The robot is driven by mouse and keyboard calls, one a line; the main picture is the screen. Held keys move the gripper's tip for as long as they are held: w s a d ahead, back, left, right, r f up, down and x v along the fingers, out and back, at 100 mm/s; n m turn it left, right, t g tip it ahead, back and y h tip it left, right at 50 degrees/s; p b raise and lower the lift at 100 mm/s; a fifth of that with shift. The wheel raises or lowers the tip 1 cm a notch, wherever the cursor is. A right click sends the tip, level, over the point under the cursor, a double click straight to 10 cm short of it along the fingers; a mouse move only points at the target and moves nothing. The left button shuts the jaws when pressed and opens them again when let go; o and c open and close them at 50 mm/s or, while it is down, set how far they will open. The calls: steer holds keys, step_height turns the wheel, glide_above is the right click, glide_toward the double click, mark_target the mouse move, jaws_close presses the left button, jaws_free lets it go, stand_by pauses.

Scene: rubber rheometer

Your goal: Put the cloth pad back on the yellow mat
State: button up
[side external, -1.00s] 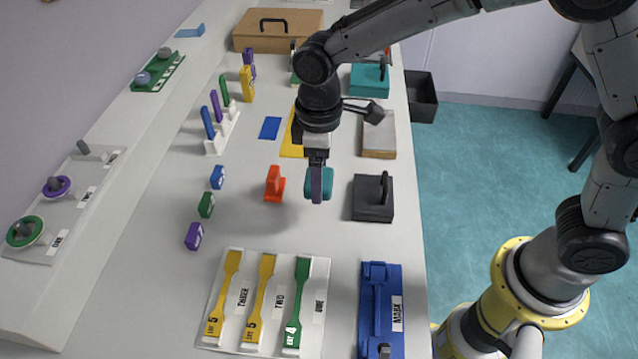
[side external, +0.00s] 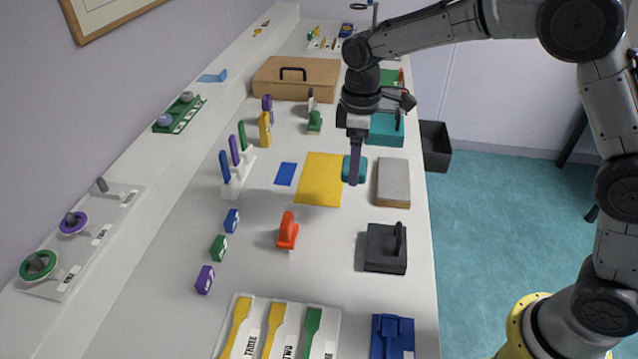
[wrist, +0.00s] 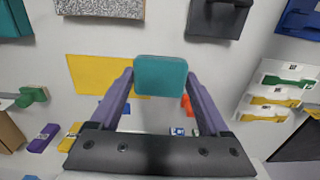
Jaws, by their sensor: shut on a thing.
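The cloth pad is a teal, rounded block (wrist: 160,76). It sits between the fingertips of my gripper (wrist: 158,80) in the wrist view, and my gripper is shut on it. In the side view the pad (side external: 361,169) shows beside the dark finger of my gripper (side external: 354,172), held above the bench. The yellow mat (side external: 319,180) lies flat on the bench, with the pad over or near its right edge in the picture; the exact height is hard to tell. In the wrist view the mat (wrist: 92,75) shows to the left of the pad, partly behind a finger.
A grey-topped block (side external: 394,182) stands right of the mat, and a black handled block (side external: 386,248) is nearer. A red-orange piece (side external: 287,231) stands in front of the mat. A small blue sheet (side external: 285,174) lies left of it. A teal box (side external: 385,130) is behind.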

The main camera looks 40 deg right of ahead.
steer(key=w+a+f, duration=0.1)
steer(key=w+f, duration=0.2)
steer(key=w, duration=0.2)
glide_above(319, 193)
steer(key=f, duration=0.4)
steer(key=shift+s+d+f, duration=0.1)
steer(key=shift+s, duration=0.25)
steer(key=shift+w+f, duration=0.25)
steer(key=shift+f, duration=0.1)
steer(key=shift+w+f, duration=0.1)
steer(key=shift+f, duration=1.55)
steer(key=shift+f, duration=0.15)
steer(key=o, duration=1.2)
steer(key=shift+c, duration=0.2)
